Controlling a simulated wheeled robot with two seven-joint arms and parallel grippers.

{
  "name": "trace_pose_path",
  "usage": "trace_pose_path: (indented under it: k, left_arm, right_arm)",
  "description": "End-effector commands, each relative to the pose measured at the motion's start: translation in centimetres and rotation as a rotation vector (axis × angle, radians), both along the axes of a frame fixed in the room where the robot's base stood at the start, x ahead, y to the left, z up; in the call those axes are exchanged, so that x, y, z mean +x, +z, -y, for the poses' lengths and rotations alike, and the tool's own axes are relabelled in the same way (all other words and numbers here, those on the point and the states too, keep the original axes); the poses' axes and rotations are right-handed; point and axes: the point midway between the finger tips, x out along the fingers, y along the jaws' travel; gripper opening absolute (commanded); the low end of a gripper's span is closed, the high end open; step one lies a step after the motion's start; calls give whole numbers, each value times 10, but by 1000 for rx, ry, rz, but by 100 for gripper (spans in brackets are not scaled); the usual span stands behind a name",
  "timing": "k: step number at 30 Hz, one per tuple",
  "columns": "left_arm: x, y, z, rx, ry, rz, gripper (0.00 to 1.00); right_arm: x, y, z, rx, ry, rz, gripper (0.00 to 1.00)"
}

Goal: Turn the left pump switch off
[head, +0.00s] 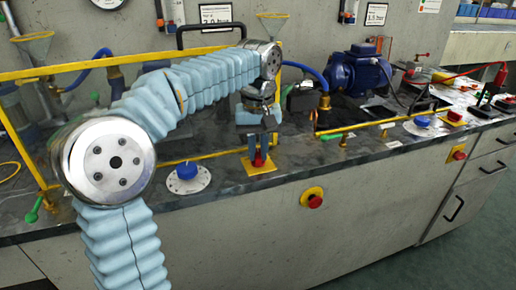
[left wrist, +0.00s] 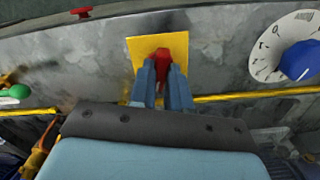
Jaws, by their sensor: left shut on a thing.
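The left pump switch is a red handle (head: 259,158) on a yellow plate (head: 259,168) near the bench's front edge. In the left wrist view the red handle (left wrist: 164,55) stands between the two fingers, over the yellow plate (left wrist: 140,47). My left gripper (head: 258,147) reaches down from above and is shut on the red handle (left wrist: 172,68). The fingers (left wrist: 162,82) hide part of the handle. My right gripper is not in view.
A blue dial (head: 187,171) on a white scale is left of the switch. A red emergency button (head: 314,201) is on the bench front. Yellow rails (head: 200,158) run along the bench. A blue pump motor (head: 358,70) stands behind, to the right.

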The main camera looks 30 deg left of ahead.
Motion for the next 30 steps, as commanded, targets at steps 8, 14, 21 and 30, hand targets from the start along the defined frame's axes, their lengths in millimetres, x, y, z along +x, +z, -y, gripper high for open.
trace_pose_path:
  k: [8, 14, 21, 30]
  left_arm:
    - [1, 1, -1, 1, 188, 6, 0]
    - [1, 2, -1, 2, 268, 7, 0]
    - [1, 2, -1, 1, 308, 8, 0]
    - [1, 2, -1, 1, 312, 8, 0]
  right_arm:
    - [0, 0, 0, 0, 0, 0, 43]
    - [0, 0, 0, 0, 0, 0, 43]
    - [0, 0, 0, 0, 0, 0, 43]
    - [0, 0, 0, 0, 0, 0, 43]
